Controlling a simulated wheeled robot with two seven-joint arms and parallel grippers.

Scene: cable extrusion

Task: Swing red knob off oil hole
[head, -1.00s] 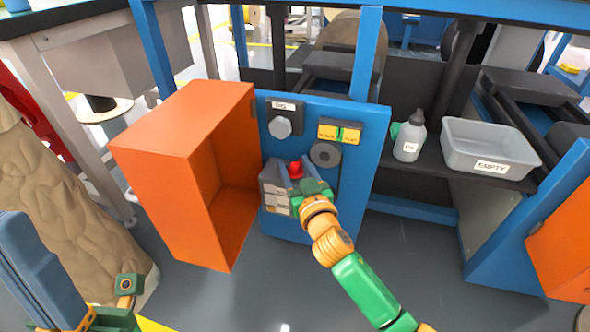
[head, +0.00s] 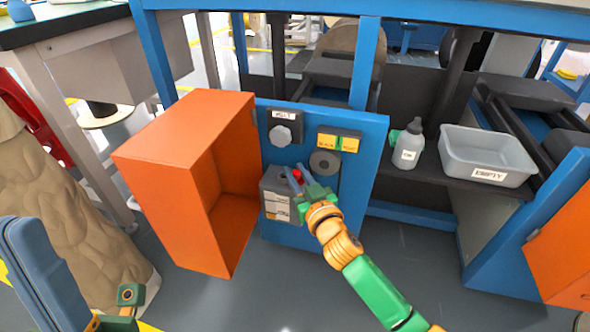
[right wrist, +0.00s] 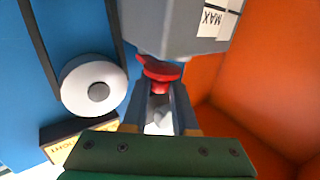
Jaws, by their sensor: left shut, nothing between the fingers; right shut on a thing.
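The red knob (head: 297,175) sits at the top of a grey oil box (head: 277,200) on the blue panel. In the right wrist view the knob (right wrist: 160,72) shows at the fingertips beside the grey box, which has a MAX label (right wrist: 210,20). My right gripper (head: 293,180) is at the knob, its fingers shut on it and partly covering it in the head view. I cannot see the oil hole.
An open orange door (head: 165,170) stands just left of the oil box. A round grey dial (head: 325,162) and yellow labels (head: 338,142) are above right of the knob. A bottle (head: 408,148) and grey bin (head: 487,155) stand on the shelf at right.

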